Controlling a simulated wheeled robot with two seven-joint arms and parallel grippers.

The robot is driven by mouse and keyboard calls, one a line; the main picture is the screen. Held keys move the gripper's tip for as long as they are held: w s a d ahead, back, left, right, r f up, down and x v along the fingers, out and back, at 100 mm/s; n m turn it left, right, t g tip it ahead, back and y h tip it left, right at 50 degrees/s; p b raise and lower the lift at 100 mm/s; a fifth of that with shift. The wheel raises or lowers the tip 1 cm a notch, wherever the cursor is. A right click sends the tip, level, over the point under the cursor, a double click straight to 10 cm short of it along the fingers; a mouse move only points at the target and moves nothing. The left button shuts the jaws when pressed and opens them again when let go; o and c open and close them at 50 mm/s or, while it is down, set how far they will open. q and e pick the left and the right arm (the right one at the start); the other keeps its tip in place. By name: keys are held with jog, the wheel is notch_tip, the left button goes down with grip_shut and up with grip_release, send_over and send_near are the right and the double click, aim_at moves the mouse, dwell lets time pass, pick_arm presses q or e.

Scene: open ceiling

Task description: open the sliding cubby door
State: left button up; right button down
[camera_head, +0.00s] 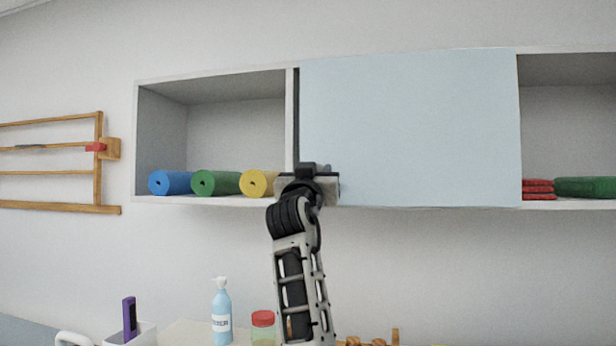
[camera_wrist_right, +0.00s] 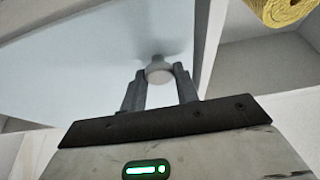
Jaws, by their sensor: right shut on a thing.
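The pale blue sliding door (camera_head: 410,130) covers the middle of a white wall cubby (camera_head: 240,76). The compartments left and right of the door are open to view. My right gripper (camera_head: 310,180) is at the door's lower left corner, and its arm hides that corner in the head view. In the right wrist view, the fingers of my right gripper (camera_wrist_right: 160,82) are shut on a round pale knob (camera_wrist_right: 158,70) on the door's face (camera_wrist_right: 90,55). My left gripper is not in view.
Blue (camera_head: 170,183), green (camera_head: 216,183) and yellow (camera_head: 258,183) rolls lie in the left compartment. Red folded items (camera_head: 538,189) and a green roll (camera_head: 588,187) lie in the right one. Below stand a blue pump bottle (camera_head: 222,315) and a red-lidded jar (camera_head: 263,325).

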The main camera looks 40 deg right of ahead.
jog(key=shift+w+a, duration=0.35)
jog(key=shift+w, duration=0.15)
jog(key=c, duration=1.1)
grip_release()
